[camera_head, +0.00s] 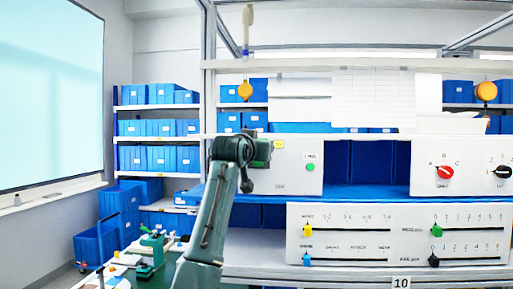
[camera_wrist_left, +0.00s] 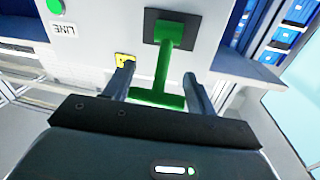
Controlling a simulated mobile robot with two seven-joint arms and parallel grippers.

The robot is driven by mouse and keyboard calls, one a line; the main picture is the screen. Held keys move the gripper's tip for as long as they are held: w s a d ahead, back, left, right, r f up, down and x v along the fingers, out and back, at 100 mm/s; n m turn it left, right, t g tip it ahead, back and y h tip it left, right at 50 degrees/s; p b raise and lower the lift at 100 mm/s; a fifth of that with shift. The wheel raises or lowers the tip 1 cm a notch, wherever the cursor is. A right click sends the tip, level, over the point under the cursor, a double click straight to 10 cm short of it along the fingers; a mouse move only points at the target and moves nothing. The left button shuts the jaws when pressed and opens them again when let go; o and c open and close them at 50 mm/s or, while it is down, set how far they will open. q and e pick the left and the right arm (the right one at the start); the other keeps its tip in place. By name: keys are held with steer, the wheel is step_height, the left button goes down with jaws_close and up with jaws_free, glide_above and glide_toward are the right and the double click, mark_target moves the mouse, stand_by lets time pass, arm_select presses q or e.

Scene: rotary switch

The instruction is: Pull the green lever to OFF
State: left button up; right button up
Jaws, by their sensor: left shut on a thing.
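In the left wrist view, the green lever (camera_wrist_left: 168,62) comes out of a dark square mount (camera_wrist_left: 153,20) on a white panel and ends in a T-shaped crossbar. My left gripper (camera_wrist_left: 160,84) has one finger at each end of this crossbar and is shut on it. In the head view, my left arm stands in front of the upper panel (camera_head: 290,180) and mostly hides the lever and the gripper. My right gripper is in neither view. I cannot read an OFF mark.
A green button (camera_head: 310,167) sits right of the arm under a small label. A yellow tag (camera_head: 278,144) is on the same panel. A lower panel (camera_head: 345,235) holds coloured sliders. A red rotary knob (camera_head: 445,172) is at right. Blue bins (camera_head: 160,128) fill shelves behind.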

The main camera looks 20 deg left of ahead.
arm_select(q)
steer(key=c, duration=0.3)
steer(key=shift+s+f+t+b, duration=0.15)
steer(key=shift+f+t+b, duration=0.15)
steer(key=shift+b, duration=0.3)
steer(key=shift+s+d+f+m+t+b, duration=0.1)
steer(key=shift+s+f+m+t+b, duration=0.2)
steer(key=shift+t+b, duration=0.7)
steer(key=shift+s+d+f+m+t+b, duration=0.1)
steer(key=shift+s+f+m+t+b, duration=0.25)
steer(key=shift+t+b, duration=0.7)
steer(key=shift+s+d+f+m+t+b, duration=0.15)
steer(key=shift+f+t+b, duration=0.25)
steer(key=shift+t+b, duration=0.6)
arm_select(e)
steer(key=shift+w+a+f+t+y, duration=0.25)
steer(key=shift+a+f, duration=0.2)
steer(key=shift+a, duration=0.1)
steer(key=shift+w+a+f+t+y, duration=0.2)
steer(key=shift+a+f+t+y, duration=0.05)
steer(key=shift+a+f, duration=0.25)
arm_select(q)
steer(key=shift+t, duration=0.25)
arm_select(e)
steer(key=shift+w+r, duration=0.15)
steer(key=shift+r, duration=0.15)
